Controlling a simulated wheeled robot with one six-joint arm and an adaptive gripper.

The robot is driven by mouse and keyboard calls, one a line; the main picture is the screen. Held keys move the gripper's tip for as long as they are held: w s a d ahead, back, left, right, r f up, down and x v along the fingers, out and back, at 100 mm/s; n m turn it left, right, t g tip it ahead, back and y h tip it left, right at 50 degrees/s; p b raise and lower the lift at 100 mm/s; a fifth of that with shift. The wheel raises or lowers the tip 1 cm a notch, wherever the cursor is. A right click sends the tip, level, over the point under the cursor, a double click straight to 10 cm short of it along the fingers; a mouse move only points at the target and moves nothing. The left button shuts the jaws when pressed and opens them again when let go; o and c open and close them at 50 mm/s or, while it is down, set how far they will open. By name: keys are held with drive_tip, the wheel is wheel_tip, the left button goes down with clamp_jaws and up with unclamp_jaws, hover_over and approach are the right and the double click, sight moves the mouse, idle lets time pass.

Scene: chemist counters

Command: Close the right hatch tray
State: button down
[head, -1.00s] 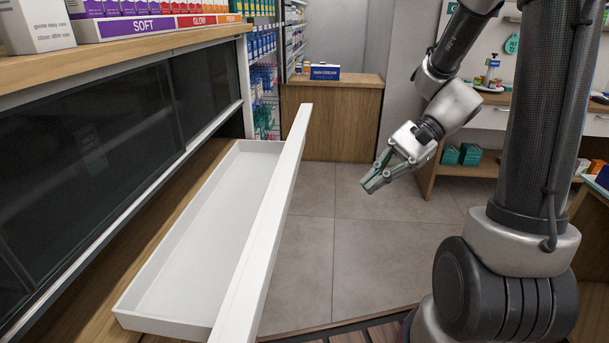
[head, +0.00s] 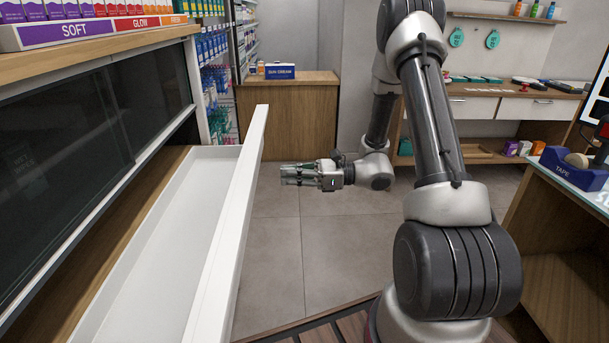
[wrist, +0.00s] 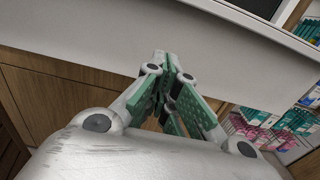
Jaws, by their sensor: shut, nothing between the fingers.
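The white hatch tray (head: 150,262) is pulled out from the counter on the left and looks empty. Its long white front panel (head: 232,215) stands along its right side. My gripper (head: 284,174) is shut and empty, a short way right of the front panel in the head view, pointing left at it. In the wrist view the shut green fingers (wrist: 168,75) point at the white front panel (wrist: 200,60), which fills the upper middle. I cannot tell whether the fingertips touch the panel; in the head view a gap shows.
A dark glass cabinet (head: 80,140) sits above the tray, under a shelf of products. A wooden counter with a sun cream box (head: 280,71) stands at the back. A counter with a tape dispenser (head: 575,167) is at right. The tiled floor between is clear.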

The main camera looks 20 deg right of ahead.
drive_tip(key=x, duration=0.7)
hover_over(187, 193)
drive_tip(key=shift+s+d, duration=0.25)
drive_tip(key=shift+d, duration=0.2)
drive_tip(key=shift+w+a, duration=0.15)
drive_tip(key=shift+a, duration=0.25)
